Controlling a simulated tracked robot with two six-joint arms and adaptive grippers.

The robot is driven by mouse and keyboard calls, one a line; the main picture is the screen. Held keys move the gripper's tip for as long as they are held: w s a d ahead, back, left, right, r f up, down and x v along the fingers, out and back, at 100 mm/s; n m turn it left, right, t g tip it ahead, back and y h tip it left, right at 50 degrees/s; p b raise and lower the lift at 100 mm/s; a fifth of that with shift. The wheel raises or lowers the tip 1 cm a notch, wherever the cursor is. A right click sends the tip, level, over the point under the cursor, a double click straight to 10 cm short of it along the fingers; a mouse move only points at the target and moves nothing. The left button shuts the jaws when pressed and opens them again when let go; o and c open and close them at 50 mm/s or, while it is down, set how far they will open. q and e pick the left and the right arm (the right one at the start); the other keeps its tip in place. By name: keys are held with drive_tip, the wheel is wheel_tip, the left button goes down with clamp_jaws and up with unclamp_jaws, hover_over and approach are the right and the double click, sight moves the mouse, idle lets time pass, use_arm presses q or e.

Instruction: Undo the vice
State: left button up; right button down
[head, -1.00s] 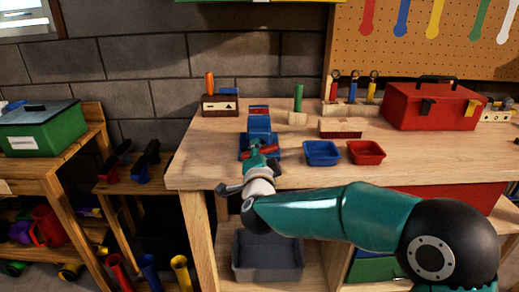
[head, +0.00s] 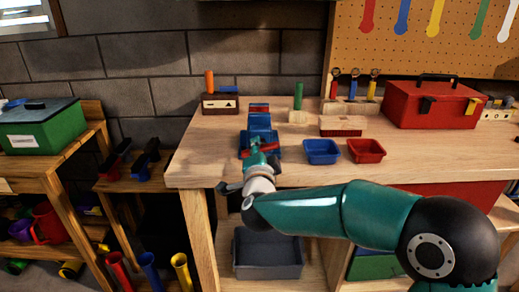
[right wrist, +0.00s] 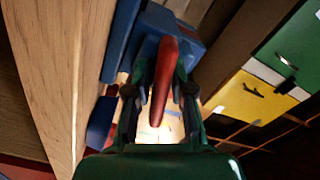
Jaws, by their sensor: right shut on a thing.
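The blue vice (head: 260,124) is mounted at the front left of the wooden workbench (head: 215,150). Something red shows at its top back, between the jaws. My right gripper (head: 263,158) is in front of the vice, at the bench's front edge. In the right wrist view the red handle bar (right wrist: 164,78) lies between the two dark fingers of my right gripper (right wrist: 157,98), which are shut on it. The blue body of the vice (right wrist: 185,43) is just behind the bar. My left gripper is not in view.
A blue tray (head: 321,152) and a red tray (head: 366,151) stand right of the vice. A wooden block (head: 342,126), a red toolbox (head: 430,105) and a holder with an orange-handled tool (head: 219,103) are further back. A grey bin (head: 267,256) sits below.

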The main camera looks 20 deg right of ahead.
drive_tip(key=shift+d, duration=0.1)
drive_tip(key=c, duration=1.2)
unclamp_jaws()
drive_tip(key=shift+w+f, duration=0.1)
drive_tip(key=shift+o, duration=0.2)
drive_tip(key=shift+s+a, duration=0.2)
drive_tip(key=shift+s, duration=0.25)
drive_tip(key=v, duration=1.1)
